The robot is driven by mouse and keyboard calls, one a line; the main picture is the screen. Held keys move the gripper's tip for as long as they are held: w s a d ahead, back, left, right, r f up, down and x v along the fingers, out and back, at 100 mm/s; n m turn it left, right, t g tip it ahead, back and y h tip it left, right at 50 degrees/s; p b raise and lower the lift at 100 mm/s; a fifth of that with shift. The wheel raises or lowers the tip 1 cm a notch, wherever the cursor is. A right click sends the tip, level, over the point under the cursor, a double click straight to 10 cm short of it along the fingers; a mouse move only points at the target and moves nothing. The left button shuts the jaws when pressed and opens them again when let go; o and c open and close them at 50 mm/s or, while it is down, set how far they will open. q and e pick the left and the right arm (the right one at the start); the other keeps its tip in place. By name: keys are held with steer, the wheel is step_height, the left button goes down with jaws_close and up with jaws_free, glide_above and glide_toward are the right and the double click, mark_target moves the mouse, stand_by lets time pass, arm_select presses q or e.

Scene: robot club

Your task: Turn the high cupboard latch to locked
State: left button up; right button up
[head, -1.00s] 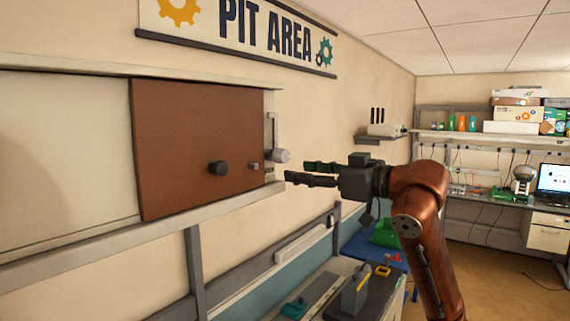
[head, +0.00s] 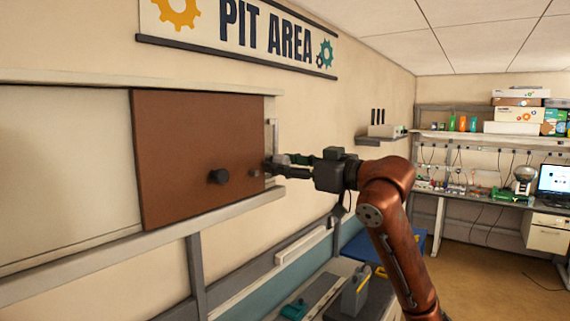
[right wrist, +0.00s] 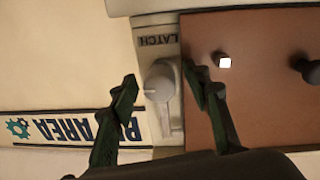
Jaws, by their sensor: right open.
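The high cupboard has a brown door panel (head: 195,150) with a dark round knob (head: 219,176) and a small block (head: 255,171) near its right edge. The latch plate (head: 271,135) is beside that edge; the gripper mostly hides the latch in the head view. In the right wrist view, upside down, the pale latch handle (right wrist: 161,88) sits by the word LATCH, its lever running toward the picture's bottom. My right gripper (head: 273,164) is open at the latch, its green-black fingers (right wrist: 160,82) on either side of the handle. Contact cannot be told. My left gripper is out of view.
A PIT AREA sign (head: 265,30) hangs above the cupboard. A rail (head: 150,240) runs beneath the door. A bench with tools (head: 355,290) stands below, and a small wall shelf (head: 381,138) is to the right. The floor at right is clear.

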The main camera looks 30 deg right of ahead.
steer(key=shift+c, duration=0.4)
jaws_close()
